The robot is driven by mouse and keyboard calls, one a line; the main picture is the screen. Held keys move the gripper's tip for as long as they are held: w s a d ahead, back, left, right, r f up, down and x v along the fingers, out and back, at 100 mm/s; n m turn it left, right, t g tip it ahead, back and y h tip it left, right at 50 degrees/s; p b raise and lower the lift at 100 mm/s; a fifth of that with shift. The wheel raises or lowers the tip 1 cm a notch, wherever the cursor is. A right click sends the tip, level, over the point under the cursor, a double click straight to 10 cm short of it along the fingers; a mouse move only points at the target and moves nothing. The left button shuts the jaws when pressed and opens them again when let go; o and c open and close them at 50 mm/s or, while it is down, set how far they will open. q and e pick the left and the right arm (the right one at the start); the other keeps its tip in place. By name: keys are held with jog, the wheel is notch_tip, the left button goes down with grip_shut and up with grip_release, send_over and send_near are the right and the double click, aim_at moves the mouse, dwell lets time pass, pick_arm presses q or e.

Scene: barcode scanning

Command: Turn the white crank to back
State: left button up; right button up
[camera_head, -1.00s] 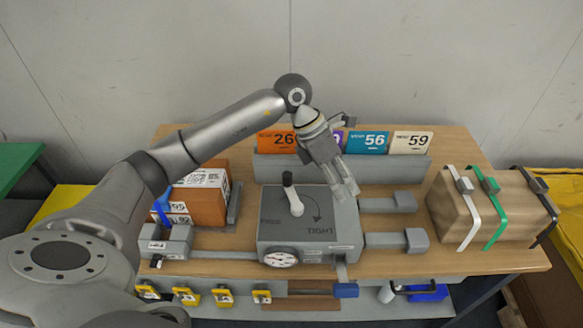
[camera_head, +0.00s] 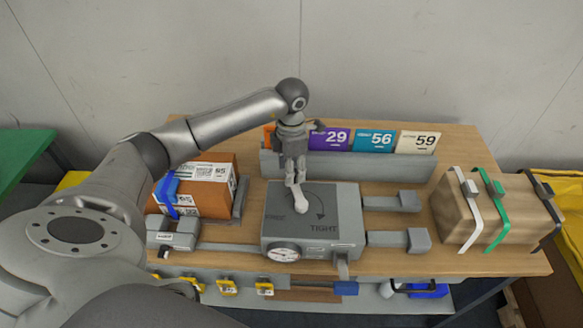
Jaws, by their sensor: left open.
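The white crank (camera_head: 300,200) sits on top of the grey box marked TIGHT (camera_head: 345,218). Its white arm points toward the front of the box. My left gripper (camera_head: 295,182) points down over the crank's rear end, where the black knob is hidden behind the fingers. The gripper is open; whether its fingers touch the knob cannot be told. A curved arrow is printed on the box to the right of the crank. My right gripper is not in view.
A round gauge (camera_head: 284,254) is on the box's front. A brown carton (camera_head: 205,204) stands to the left, a strapped wooden block (camera_head: 455,215) to the right. A grey rack with numbered cards (camera_head: 350,167) stands behind the box.

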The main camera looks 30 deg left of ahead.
pick_arm(q)
jog(key=shift+f, duration=0.75)
grip_shut()
